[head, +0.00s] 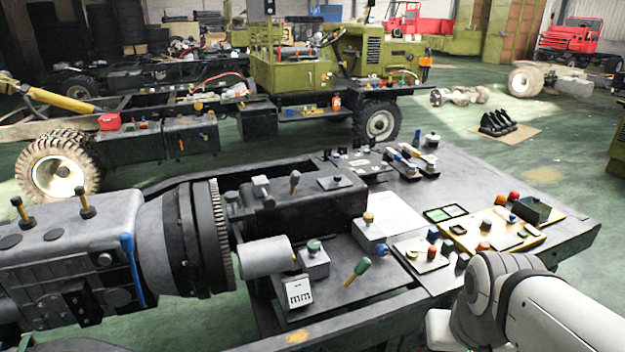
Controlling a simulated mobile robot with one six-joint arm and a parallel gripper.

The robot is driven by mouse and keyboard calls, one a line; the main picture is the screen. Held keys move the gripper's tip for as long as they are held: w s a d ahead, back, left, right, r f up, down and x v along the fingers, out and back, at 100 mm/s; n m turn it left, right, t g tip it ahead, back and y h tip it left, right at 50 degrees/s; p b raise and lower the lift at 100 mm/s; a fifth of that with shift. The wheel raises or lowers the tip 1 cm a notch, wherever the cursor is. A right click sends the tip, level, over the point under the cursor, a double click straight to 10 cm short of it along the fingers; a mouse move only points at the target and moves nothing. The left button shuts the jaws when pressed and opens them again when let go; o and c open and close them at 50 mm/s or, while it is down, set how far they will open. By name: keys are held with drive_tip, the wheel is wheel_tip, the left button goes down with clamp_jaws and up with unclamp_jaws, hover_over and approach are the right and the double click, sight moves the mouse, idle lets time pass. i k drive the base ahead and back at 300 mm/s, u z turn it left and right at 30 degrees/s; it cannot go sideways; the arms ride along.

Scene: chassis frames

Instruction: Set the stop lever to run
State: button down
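Several levers show in the head view, and none carries a label I can read, so I cannot tell which is the stop lever. A lever with a green knob and yellow tip (358,270) leans on the front plate of the chassis. A blue bar (130,264) runs down the engine's side. My white arm enters at bottom right; my gripper is not in view.
A grey cylinder (266,257) and a small box with a green knob (313,260) stand left of the green-knobbed lever. Colored-button panels (490,232) fill the deck's right. Green floor (540,170) is open behind.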

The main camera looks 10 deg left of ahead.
sight(296, 174)
drive_tip(key=u, duration=0.1)
drive_tip(key=i, duration=1)
drive_tip(key=u, duration=0.05)
